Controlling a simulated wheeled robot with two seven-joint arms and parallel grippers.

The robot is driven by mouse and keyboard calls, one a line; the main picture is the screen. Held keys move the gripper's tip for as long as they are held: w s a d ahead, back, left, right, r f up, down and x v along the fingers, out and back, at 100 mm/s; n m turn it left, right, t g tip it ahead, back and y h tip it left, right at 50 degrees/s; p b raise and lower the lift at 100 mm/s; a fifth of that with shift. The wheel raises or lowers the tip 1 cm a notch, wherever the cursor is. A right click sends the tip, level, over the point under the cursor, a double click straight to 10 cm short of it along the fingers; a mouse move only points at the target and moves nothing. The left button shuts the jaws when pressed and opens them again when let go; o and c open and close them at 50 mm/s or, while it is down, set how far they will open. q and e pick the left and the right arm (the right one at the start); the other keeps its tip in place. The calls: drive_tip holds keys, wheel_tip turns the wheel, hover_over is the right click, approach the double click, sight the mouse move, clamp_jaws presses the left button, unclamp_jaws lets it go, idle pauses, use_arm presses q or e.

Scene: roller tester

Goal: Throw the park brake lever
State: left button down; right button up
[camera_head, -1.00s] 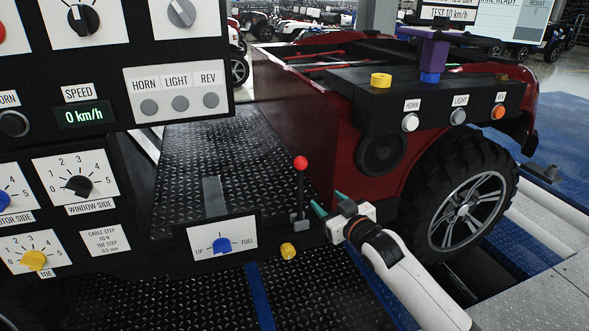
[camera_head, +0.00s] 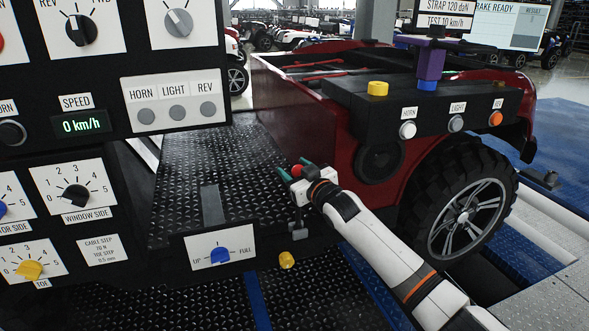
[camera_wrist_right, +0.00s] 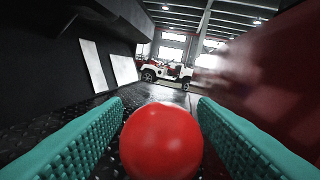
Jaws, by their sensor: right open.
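The park brake lever has a red ball knob (camera_head: 298,171) on an upright rod, with its grey base (camera_head: 299,233) beside the black tread floor. In the right wrist view the red knob (camera_wrist_right: 161,141) sits large and low between two teal fingers. My right gripper (camera_head: 294,169) is open around the knob, with a gap visible on both sides of it in the wrist view. The gripper and wrist hide part of the rod in the head view. My left gripper is not in view.
A black control panel (camera_head: 110,138) with dials and labels stands at left. The red vehicle body (camera_head: 300,110) with a big wheel (camera_head: 464,214) is close at right. A yellow knob (camera_head: 287,260) sits just below the lever base. A blue UP/FULL dial (camera_head: 220,256) is left of it.

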drive_tip(key=shift+w+a, duration=0.15)
drive_tip(key=shift+w, duration=0.15)
